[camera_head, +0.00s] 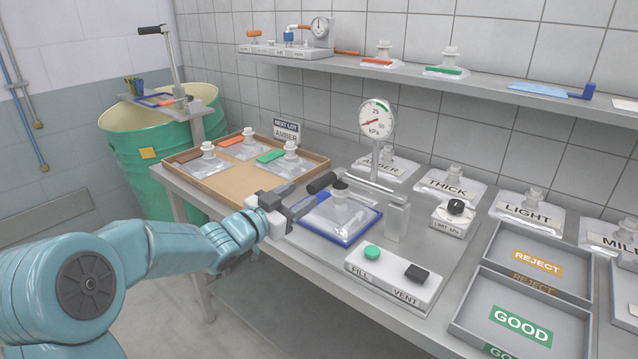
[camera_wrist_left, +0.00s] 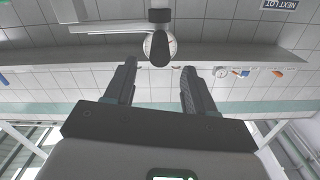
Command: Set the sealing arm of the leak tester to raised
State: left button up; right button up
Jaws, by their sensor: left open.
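The leak tester stands on the bench with its dial gauge (camera_head: 376,121) on a post. Its sealing arm (camera_head: 372,187) lies roughly level over a clear bag (camera_head: 341,218) on a blue-edged plate. The arm's black handle (camera_head: 322,182) points toward my left gripper (camera_head: 303,197). A black pad on the arm sits at the bag's spout; I cannot tell if they touch. My left gripper is open and empty, just short of the handle. In the left wrist view the handle (camera_wrist_left: 160,15) shows beyond and between the open fingers (camera_wrist_left: 158,78). My right gripper is not in view.
A cardboard tray (camera_head: 222,190) with several capped bags lies left of the tester. The FILL/VENT button box (camera_head: 392,283) and limit knob box (camera_head: 452,218) stand in front and right. REJECT and GOOD trays (camera_head: 468,312) are at right. A shelf (camera_head: 440,74) runs above.

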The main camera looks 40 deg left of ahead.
aim_at(311, 189)
pick_arm(q)
jog(key=w, duration=0.7)
jog(key=shift+w+d, duration=0.3)
jog(key=shift+c, duration=0.3)
grip_shut()
